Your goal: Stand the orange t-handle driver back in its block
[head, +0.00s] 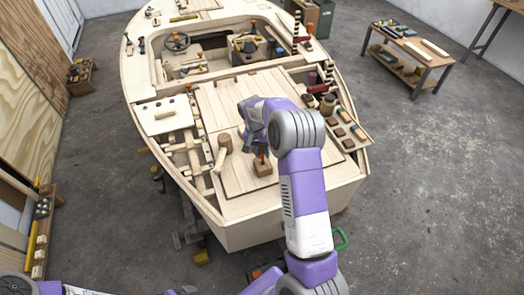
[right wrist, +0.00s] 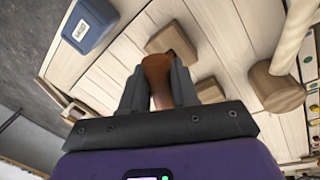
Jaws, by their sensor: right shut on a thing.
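My right gripper (head: 259,146) is shut on the orange driver (right wrist: 157,74), whose handle sits between the fingers in the right wrist view. In the head view a bit of the driver (head: 262,155) shows under the gripper, just above a small wooden block (head: 263,169) on the deck. The block also shows just beyond the fingertips in the right wrist view (right wrist: 171,42). The driver's lower end is hidden, so I cannot tell whether it is in the block. My left gripper is out of view.
A wooden mallet (head: 222,150) lies left of the gripper on the hull's plank deck (head: 239,181). Another small block (right wrist: 209,90) and a blue box (right wrist: 88,26) show in the right wrist view. Blocks and tools line the right side (head: 340,132).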

